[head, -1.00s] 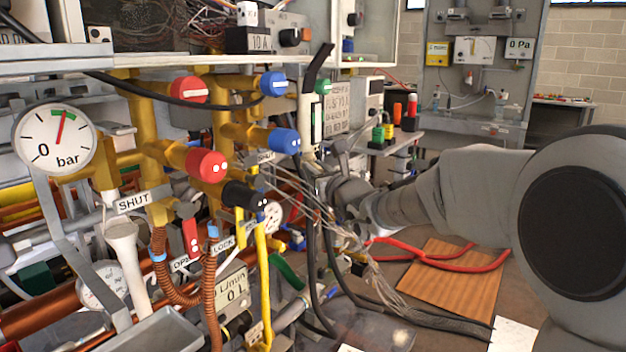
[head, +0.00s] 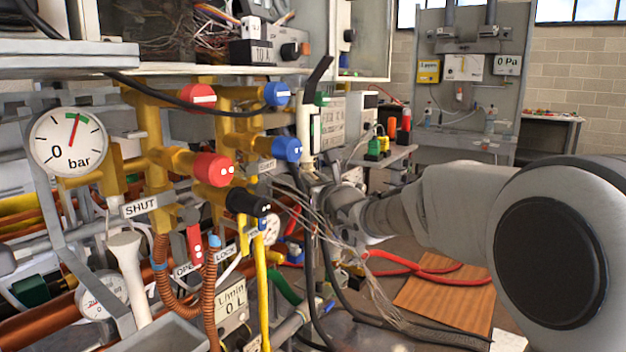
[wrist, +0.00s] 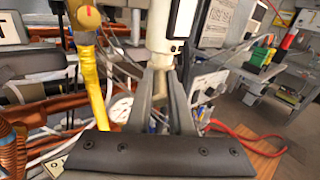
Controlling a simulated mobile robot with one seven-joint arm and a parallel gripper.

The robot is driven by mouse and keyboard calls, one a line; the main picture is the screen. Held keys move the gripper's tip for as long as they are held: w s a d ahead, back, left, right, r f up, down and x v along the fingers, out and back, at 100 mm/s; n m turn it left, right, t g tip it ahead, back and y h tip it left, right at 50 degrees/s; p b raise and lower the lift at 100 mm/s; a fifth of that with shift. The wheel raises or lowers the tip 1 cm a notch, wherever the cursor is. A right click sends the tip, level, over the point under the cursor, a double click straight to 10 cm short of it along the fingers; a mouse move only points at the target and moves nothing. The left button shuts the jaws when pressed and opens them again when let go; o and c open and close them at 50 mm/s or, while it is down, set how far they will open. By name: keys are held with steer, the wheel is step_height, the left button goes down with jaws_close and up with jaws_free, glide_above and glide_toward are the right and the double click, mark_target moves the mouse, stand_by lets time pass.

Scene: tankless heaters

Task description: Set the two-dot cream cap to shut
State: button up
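I cannot make out a cream cap with two dots in either view. A SHUT label (head: 140,207) hangs below the pipes at left. OPEN and LOCK labels are partly hidden lower down. I see nothing clearly held. In the head view loose wires partly cover it.
A pressure gauge (head: 68,141) is at left. Black hoses and a bundle of thin wires (head: 330,215) run close around my wrist. A yellow knob with a red mark (wrist: 89,17) is left of my fingers. Red tubing and a wooden board (head: 445,300) lie at right.

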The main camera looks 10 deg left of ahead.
steer(key=o, duration=0.5)
steer(key=shift+c, duration=0.2)
steer(key=shift+s, duration=0.1)
steer(key=p+v, duration=0.3)
steer(key=v, duration=1.4)
steer(key=shift+s+d, duration=0.1)
steer(key=shift+s, duration=0.05)
